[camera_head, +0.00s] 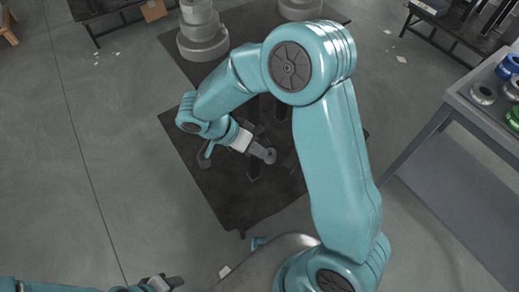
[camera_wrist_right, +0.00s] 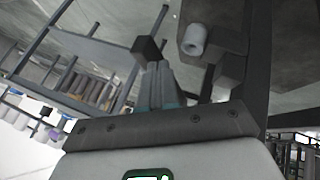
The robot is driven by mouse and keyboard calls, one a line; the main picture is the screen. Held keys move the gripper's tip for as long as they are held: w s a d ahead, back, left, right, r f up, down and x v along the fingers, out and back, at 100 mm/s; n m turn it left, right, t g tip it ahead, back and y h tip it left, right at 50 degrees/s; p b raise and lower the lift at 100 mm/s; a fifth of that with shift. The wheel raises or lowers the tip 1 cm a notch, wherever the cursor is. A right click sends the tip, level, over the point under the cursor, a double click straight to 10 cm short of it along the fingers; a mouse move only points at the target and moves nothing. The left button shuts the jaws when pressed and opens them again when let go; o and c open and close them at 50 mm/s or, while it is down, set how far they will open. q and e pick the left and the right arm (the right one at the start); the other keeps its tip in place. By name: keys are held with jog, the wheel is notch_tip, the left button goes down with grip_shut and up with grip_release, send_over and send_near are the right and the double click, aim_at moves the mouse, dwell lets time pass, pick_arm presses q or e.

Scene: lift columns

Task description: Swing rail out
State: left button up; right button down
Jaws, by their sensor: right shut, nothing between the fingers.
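My right arm reaches over the dark mat (camera_head: 190,150) in the head view and bends back at the elbow. Its right gripper (camera_head: 266,154) is low over the mat's middle, seen from above and small. It is shut with nothing held. In the wrist view a dark bar and dark blocks stand beyond the wrist, with a pale grey roll (camera_wrist_right: 195,38) close by. I cannot make out for sure which piece is the rail, and the arm hides part of the mat. My left gripper (camera_head: 160,284) is at the bottom edge, partly cut off; its jaws are unclear.
A grey table (camera_head: 470,115) with blue, green and grey rolls stands at the right. Pale round columns (camera_head: 202,35) stand at the back edge of the mat. A dark low bench (camera_head: 105,10) is at the upper left.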

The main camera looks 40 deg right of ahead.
pick_arm(q)
jog(key=shift+s+f+b, duration=0.15)
jog(key=shift+f+b, duration=0.35)
jog(key=shift+f, duration=0.2)
pick_arm(e)
jog(key=x, duration=0.8)
pick_arm(q)
jog(key=shift+s+d+f, duration=0.1)
jog(key=shift+s, duration=0.05)
pick_arm(e)
jog(key=shift+s+a, duration=0.1)
jog(key=shift+s, duration=0.05)
